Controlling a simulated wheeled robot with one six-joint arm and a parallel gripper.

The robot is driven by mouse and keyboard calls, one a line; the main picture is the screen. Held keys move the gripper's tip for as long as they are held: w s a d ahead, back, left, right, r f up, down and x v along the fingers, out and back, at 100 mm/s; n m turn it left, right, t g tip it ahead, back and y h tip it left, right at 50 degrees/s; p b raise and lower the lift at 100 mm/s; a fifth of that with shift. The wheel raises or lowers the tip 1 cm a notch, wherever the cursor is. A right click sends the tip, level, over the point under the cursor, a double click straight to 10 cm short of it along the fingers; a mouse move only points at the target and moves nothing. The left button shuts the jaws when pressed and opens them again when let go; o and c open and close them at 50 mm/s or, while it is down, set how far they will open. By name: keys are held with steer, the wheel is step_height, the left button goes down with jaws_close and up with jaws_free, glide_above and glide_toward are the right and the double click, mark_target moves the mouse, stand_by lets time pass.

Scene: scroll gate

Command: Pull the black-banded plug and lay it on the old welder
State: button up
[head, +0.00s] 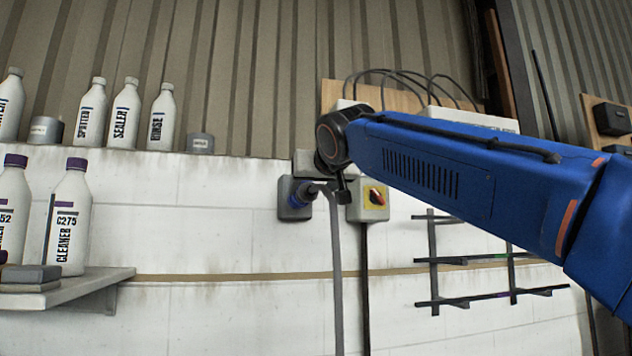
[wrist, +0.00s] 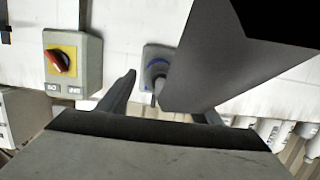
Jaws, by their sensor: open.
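A plug (head: 299,196) with blue on it sits in a dark grey wall socket (head: 288,213). A grey cable (head: 337,285) hangs down from it. No black band can be made out. My gripper (head: 336,188) is just right of the plug, in front of the wall. In the wrist view, my gripper (wrist: 168,95) is open, its fingers spread either side of the plug (wrist: 157,72), with no visible grip on it. A wide dark grey shape, perhaps the cable, hides part of the socket and right finger. I cannot identify the old welder.
A grey switch box (head: 371,211) with a red knob on yellow is close right of the socket; it is also in the wrist view (wrist: 88,75). A shelf (head: 75,290) with bottles is at left, a dark wall rack (head: 470,262) at right. More bottles line the ledge above.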

steer(key=shift+x, duration=3)
jaws_close()
steer(key=shift+s+d, duration=0.2)
steer(key=shift+s, duration=0.5)
steer(key=shift+s+d, duration=0.2)
steer(key=shift+s, duration=0.5)
steer(key=shift+s+d, duration=0.1)
steer(key=shift+s, duration=0.2)
steer(key=shift+s+d, duration=0.1)
steer(key=shift+s, duration=0.25)
steer(key=shift+s, duration=0.2)
